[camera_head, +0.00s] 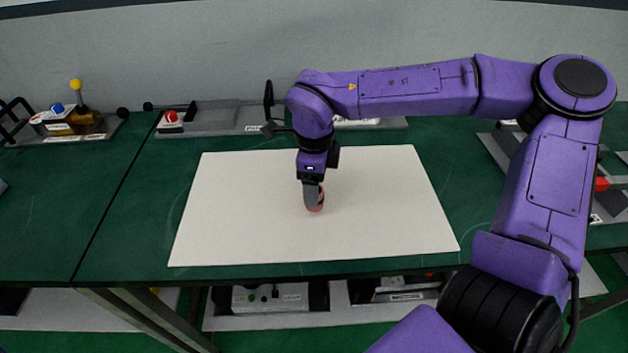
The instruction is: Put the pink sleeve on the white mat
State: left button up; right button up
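The white mat (250,220) lies flat on the green table. A small pinkish-red sleeve (316,207) is at my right gripper's fingertips, over the middle of the mat. My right gripper (313,198) points down, with its fingers beside the sleeve and partly hiding it. I cannot tell whether the sleeve touches the mat or whether the fingers are closed on it. My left gripper is not in view.
The green table (140,220) has a seam left of the mat. Devices with a yellow knob (76,86), a blue button (57,108) and a red button (171,116) stand along the back. More equipment stands at the right and on a shelf below. Most of the mat is clear.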

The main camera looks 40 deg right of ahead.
jog(key=shift+w+r, duration=0.1)
jog(key=shift+r, duration=0.15)
notch_tip(320, 180, up, 12)
dwell(0.3)
dwell(0.3)
